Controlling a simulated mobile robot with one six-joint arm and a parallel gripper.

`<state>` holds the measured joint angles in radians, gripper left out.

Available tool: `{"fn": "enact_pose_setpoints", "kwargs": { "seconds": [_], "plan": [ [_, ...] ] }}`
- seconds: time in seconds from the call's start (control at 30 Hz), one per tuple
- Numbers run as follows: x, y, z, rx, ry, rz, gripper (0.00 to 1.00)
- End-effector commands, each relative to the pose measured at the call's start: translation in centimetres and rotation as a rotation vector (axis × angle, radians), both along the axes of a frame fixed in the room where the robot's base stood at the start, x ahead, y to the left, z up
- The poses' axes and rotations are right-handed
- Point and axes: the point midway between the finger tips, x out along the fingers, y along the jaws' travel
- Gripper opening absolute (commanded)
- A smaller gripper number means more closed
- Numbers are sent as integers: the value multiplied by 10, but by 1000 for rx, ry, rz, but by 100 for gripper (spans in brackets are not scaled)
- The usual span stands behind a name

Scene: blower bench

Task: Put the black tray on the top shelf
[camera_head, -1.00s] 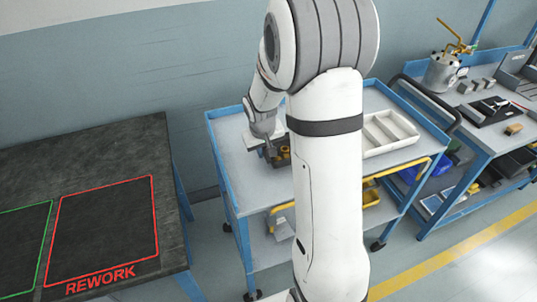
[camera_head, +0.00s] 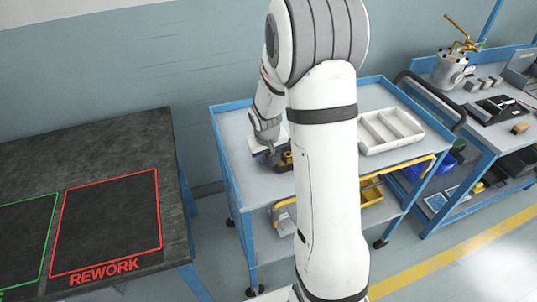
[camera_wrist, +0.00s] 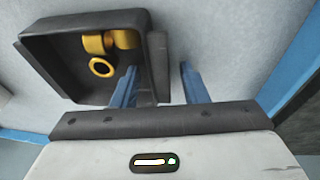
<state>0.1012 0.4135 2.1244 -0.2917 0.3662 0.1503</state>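The black tray (camera_wrist: 62,88), with yellow parts (camera_wrist: 112,45) inside, shows at the upper left of the wrist view, over the grey top shelf (camera_wrist: 230,45). In the head view, the tray (camera_head: 279,166) is partly hidden by my arm at the left part of the blue cart's top shelf (camera_head: 240,165). My gripper (camera_wrist: 158,85) is at the tray's near right side, with the blue fingers apart. One finger overlaps the tray's interior and the other is outside, with a visible gap to the wall. I cannot tell whether the tray rests fully on the shelf.
A white divided tray (camera_head: 391,131) stands on the cart's right part. Yellow bins (camera_head: 371,193) are on its lower level. A dark bench with a red REWORK square (camera_head: 108,222) is at left. Another blue bench (camera_head: 480,125) with a metal pot (camera_head: 452,70) is at right.

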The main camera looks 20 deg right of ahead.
Motion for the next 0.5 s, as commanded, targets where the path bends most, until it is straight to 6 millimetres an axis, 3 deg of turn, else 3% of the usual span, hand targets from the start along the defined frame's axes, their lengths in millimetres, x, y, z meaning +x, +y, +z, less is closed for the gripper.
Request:
{"fn": "enact_pose_setpoints", "kwargs": {
  "seconds": [0.3,0.5],
  "plan": [
    [0,1,7,0,-2,1,40],
    [-8,6,41,-1,-7,2,40]
  ]
}}
